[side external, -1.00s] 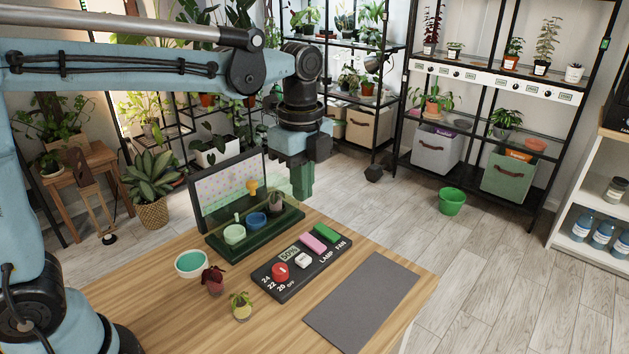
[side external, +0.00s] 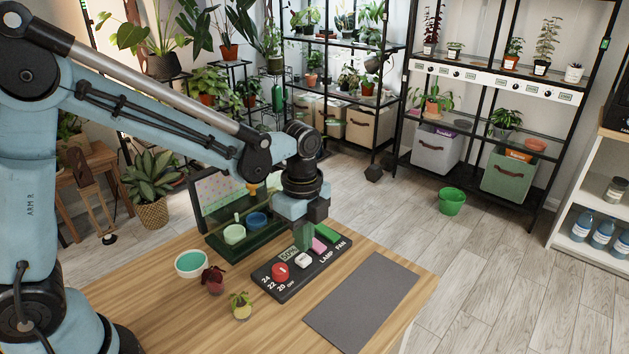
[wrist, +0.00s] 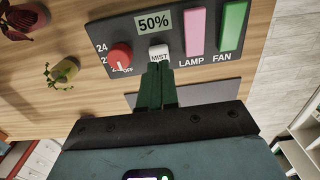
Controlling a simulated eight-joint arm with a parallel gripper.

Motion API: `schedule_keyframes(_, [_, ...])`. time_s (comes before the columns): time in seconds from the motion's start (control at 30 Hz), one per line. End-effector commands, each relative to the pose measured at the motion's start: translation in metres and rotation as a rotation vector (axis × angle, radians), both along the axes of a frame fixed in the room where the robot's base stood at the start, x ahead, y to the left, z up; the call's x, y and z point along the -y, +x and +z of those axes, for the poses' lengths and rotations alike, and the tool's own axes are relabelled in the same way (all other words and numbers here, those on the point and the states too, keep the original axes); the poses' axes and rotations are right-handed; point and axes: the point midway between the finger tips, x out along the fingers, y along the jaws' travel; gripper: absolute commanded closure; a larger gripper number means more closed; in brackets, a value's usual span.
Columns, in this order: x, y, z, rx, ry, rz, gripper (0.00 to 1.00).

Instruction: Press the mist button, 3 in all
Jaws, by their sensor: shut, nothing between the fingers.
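The black control panel (side external: 284,280) lies on the wooden table. It carries a red dial (side external: 280,272), a white mist button (side external: 303,260), a pink LAMP switch (side external: 319,246) and a green FAN switch (side external: 326,233). Its display (wrist: 155,22) reads 50%. My gripper is shut and empty, with green fingers pointing down at the button. In the side view the fingers are just above or behind the button; I cannot tell whether they touch it.
A grey mat (side external: 362,302) lies right of the panel. A teal-filled bowl (side external: 191,263), a dark red plant (side external: 214,279) and a small potted succulent (side external: 241,305) stand left of it. A green tray (side external: 215,243) with cups and a screen stands behind.

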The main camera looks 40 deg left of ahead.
Motion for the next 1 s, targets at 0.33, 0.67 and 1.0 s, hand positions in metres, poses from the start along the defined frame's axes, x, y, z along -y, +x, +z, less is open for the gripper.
schedule_keyframes(0.33, [0.000,0.000,-0.024,0.001,0.000,0.000,1.00])
schedule_keyframes(0.67, [0.000,0.000,-0.024,0.000,0.000,0.000,1.00])
schedule_keyframes(1.0, [0.000,0.001,-0.046,0.002,0.000,0.000,1.00])
